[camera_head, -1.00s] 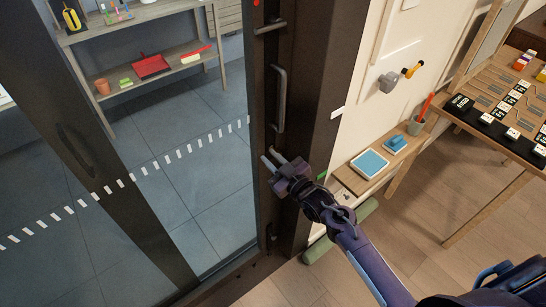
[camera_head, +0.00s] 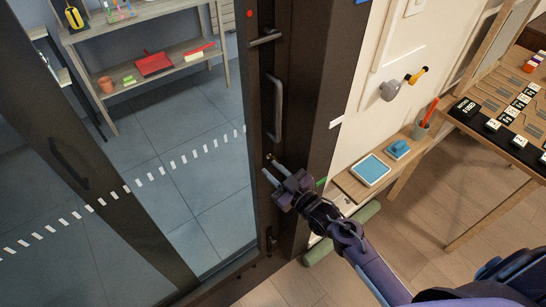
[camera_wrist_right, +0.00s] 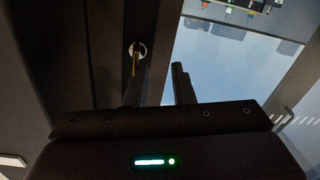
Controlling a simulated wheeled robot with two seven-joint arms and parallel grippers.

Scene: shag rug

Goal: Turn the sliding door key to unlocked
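The sliding door's dark frame (camera_head: 295,60) stands at the picture's centre, with a long pull handle (camera_head: 275,108) on it. In the right wrist view, a round metal lock (camera_wrist_right: 138,49) with a thin brass key (camera_wrist_right: 135,66) shows on the dark frame. My right gripper (camera_head: 268,166) is below the pull handle, close to the frame. Its fingers are apart, and they also show in the wrist view (camera_wrist_right: 158,82). The left finger lines up with the key and partly covers it; I cannot tell whether they touch. Nothing shows between the fingers. My left gripper is out of view.
A smaller handle (camera_head: 265,38) sits higher on the frame. Glass with white dashes (camera_head: 180,155) fills the left; a shelf (camera_head: 165,65) stands behind it. Right of the frame are a low wooden ledge (camera_head: 348,185), a green roll (camera_head: 320,250) and a table (camera_head: 497,205).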

